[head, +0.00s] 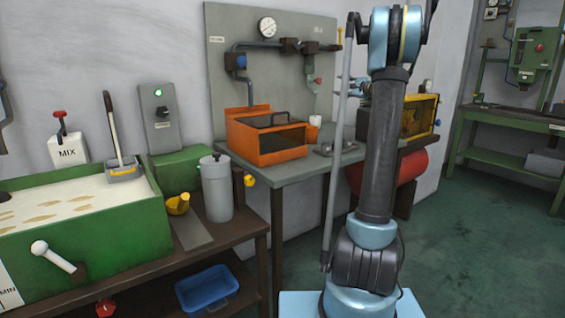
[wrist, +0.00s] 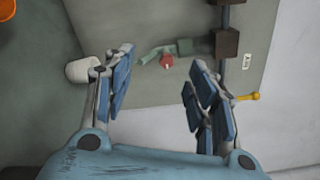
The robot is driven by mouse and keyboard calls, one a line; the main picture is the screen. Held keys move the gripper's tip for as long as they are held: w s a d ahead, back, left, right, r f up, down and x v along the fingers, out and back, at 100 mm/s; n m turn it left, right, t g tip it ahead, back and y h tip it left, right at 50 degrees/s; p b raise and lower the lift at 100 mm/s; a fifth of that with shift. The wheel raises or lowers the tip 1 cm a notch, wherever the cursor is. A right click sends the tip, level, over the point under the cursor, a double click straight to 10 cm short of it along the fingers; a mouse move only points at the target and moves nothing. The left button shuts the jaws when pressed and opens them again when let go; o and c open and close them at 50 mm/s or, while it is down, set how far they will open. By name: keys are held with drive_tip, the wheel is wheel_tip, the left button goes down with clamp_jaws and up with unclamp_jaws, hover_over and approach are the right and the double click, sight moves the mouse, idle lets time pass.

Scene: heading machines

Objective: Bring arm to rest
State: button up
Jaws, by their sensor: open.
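My arm stands upright at the right of centre in the head view, its upper part bent over at the top edge. My gripper (wrist: 160,72) shows in the wrist view with its two blue-padded fingers spread wide apart and nothing between them. In the head view, part of my gripper (head: 354,86) shows beside the arm, in front of the grey pipe panel (head: 225,85). The arm hides the rest of it. A white cup (wrist: 82,71) shows just outside the left finger in the wrist view; I cannot tell whether they touch.
An orange open-fronted box (head: 268,148) and a white cup (head: 315,121) stand on the grey table (head: 285,172). A yellow-framed box (head: 420,115) is behind my arm. At left are a green trough (head: 80,262) and a grey canister (head: 216,190). Green floor (head: 475,225) is clear at right.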

drive_tip(key=s+a+f+n+g+h, duration=0.1)
drive_tip(key=s+a+f+n+g, duration=0.3)
drive_tip(key=s, duration=0.7)
drive_tip(key=s+a+f+n+g+h, duration=0.1)
drive_tip(key=s+a+f+n, duration=0.1)
drive_tip(key=s+a+f, duration=0.6)
drive_tip(key=s+a+f+n+g+h, duration=0.1)
drive_tip(key=s+a+f+n+g, duration=0.2)
drive_tip(key=s, duration=1)
drive_tip(key=s+d+f+n+g+h, duration=0.2)
drive_tip(key=s+d+f+n+h, duration=0.1)
drive_tip(key=s+f, duration=0.8)
drive_tip(key=s+d+f+n+g+h, duration=0.2)
drive_tip(key=s+f, duration=0.8)
drive_tip(key=s, duration=1)
drive_tip(key=shift+d+f+n+g+h, duration=0.35)
drive_tip(key=shift+d+n+h, duration=0.3)
drive_tip(key=shift+h, duration=0.55)
drive_tip(key=shift+a, duration=0.15)
drive_tip(key=shift+w+f, duration=0.2)
drive_tip(key=shift+w, duration=0.3)
